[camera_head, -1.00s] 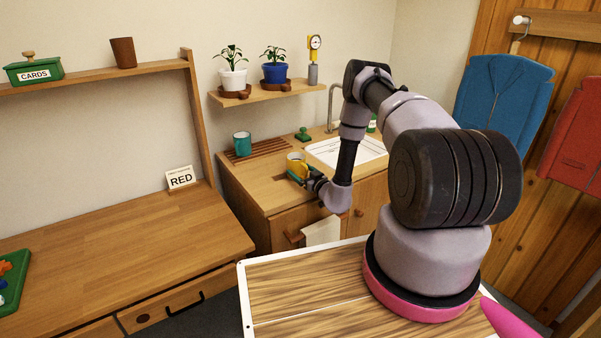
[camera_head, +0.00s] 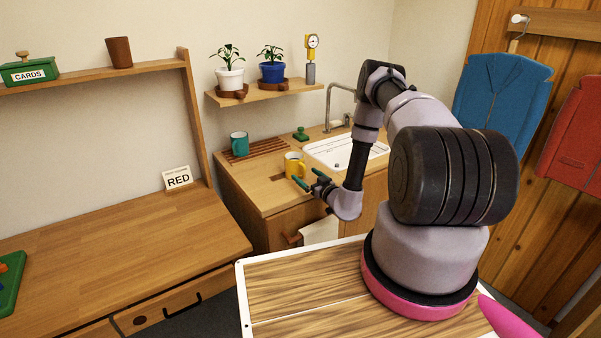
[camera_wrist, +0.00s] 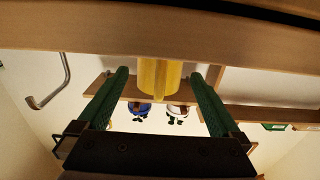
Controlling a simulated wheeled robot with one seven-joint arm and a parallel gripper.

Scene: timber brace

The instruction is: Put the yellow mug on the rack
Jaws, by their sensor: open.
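The yellow mug (camera_head: 294,166) stands upright on the wooden counter, in front of the slatted wooden rack (camera_head: 268,147). A teal mug (camera_head: 239,143) stands at the rack's left end. My gripper (camera_head: 305,176) is open and empty, just to the right and front of the yellow mug. In the wrist view the picture is upside down, and the yellow mug (camera_wrist: 159,78) shows between my two green fingers, beyond or near their tips. I cannot tell whether a finger touches it. The mug's lower front is partly close to a finger in the head view.
A white sink (camera_head: 345,152) with a tap lies right of the mug, and a green stamp (camera_head: 301,134) stands behind it. A shelf (camera_head: 262,92) with potted plants hangs above. The rack's right part looks free. A cloth (camera_head: 320,230) hangs on the counter's front.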

